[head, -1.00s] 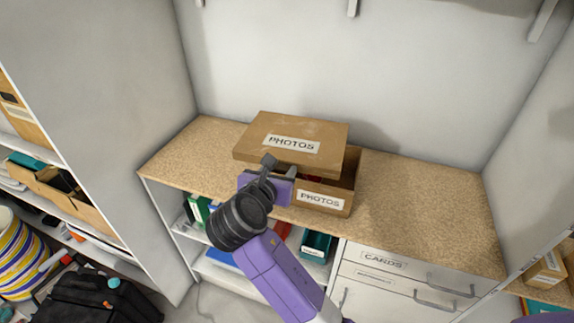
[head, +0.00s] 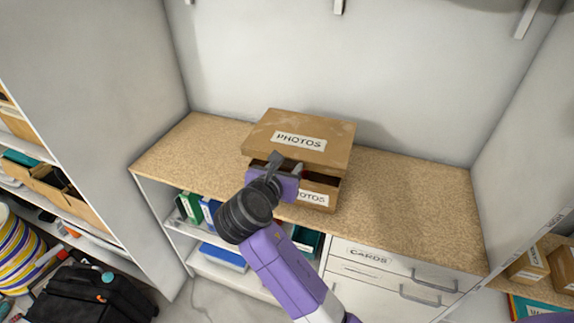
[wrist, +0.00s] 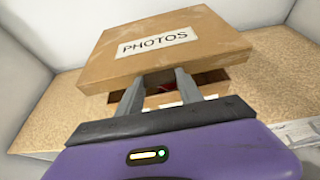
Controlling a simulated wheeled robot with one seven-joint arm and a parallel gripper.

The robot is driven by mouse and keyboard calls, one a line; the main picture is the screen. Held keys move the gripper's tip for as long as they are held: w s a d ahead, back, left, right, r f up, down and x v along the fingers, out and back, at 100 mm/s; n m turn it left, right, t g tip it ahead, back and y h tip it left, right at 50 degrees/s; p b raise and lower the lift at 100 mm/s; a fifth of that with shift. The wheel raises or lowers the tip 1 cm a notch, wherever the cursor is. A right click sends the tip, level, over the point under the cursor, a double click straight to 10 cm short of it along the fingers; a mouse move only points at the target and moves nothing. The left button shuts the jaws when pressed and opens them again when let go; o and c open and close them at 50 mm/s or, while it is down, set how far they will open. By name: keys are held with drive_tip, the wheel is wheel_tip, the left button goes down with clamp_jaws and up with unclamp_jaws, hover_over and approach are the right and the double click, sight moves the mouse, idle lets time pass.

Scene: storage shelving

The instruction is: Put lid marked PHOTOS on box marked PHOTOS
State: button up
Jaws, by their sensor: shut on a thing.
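The cardboard lid marked PHOTOS (head: 314,130) is held above the open cardboard box marked PHOTOS (head: 325,196) on the countertop. My gripper (head: 284,163) is shut on the lid's near edge. In the wrist view the lid (wrist: 215,43) fills the upper middle, with the two fingers of my gripper (wrist: 157,82) at its front side. A gap shows between lid and box at the front, with the dark inside visible. The lid lies roughly over the box. Its back side is hidden, so I cannot tell whether it touches there. My gripper covers the left part of the box front.
The speckled countertop (head: 410,205) is clear to the right and left of the box. A back wall stands behind. Below are a drawer marked CARDS (head: 372,256) and open shelves with binders (head: 190,208). A side shelf (head: 45,180) stands at the left.

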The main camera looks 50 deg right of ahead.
drive_tip(key=shift+r, duration=0.2)
wheel_tip(320, 180, down, 7)
drive_tip(key=shift+f, duration=0.15)
idle(0.8)
idle(0.4)
drive_tip(key=o, duration=1.5)
drive_tip(key=b+v, duration=0.1)
drive_tip(key=v, duration=0.6)
drive_tip(key=shift+s+a, duration=0.15)
drive_tip(key=shift+a, duration=0.2)
